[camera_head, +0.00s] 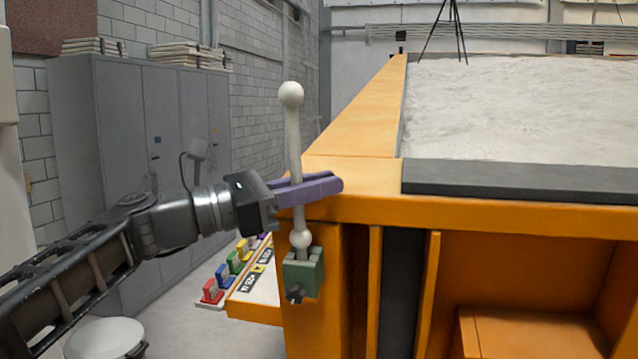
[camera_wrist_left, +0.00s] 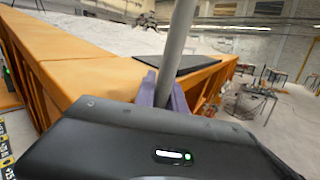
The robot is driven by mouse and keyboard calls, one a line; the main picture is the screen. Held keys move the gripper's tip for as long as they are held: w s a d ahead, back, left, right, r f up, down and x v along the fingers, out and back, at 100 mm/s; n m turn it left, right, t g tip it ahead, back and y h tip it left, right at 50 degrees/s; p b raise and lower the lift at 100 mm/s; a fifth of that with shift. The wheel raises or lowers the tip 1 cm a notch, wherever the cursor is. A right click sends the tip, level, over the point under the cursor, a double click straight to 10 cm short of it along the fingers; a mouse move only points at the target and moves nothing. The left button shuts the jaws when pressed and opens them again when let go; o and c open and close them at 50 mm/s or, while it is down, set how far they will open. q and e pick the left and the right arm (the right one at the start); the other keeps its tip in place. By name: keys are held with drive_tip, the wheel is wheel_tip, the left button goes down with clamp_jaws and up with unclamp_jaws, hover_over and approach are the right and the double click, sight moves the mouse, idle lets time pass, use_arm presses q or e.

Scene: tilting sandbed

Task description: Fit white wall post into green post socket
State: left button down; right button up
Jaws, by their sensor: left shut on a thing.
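The white wall post (camera_head: 293,135) stands nearly upright, with a ball at its top and another ball low down. My left gripper (camera_head: 299,190) has purple fingers shut around the post below its middle. In the left wrist view the post (camera_wrist_left: 176,55) rises between the purple fingers (camera_wrist_left: 163,92). The green post socket (camera_head: 304,273) is on the front left corner of the orange sandbed frame. The post's lower end, below the low ball, meets the top of the socket; how deep it sits is hidden. My right gripper is not in view.
The orange rim (camera_head: 365,110) of the sandbed runs close beside the fingers, with a black strip (camera_head: 500,183) along the front of the sand. A low shelf (camera_head: 255,308) with colored clips is at the lower left. Grey lockers (camera_head: 120,150) stand behind my arm.

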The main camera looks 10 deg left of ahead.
use_arm(q)
drive_tip(key=shift+w+f+b, duration=0.1)
drive_tip(key=shift+f+b, duration=0.25)
drive_tip(key=shift+f, duration=0.3)
drive_tip(key=c, duration=1.3)
unclamp_jaws()
drive_tip(key=shift+o, duration=0.5)
drive_tip(key=shift+a, duration=0.1)
drive_tip(key=shift+c, duration=0.3)
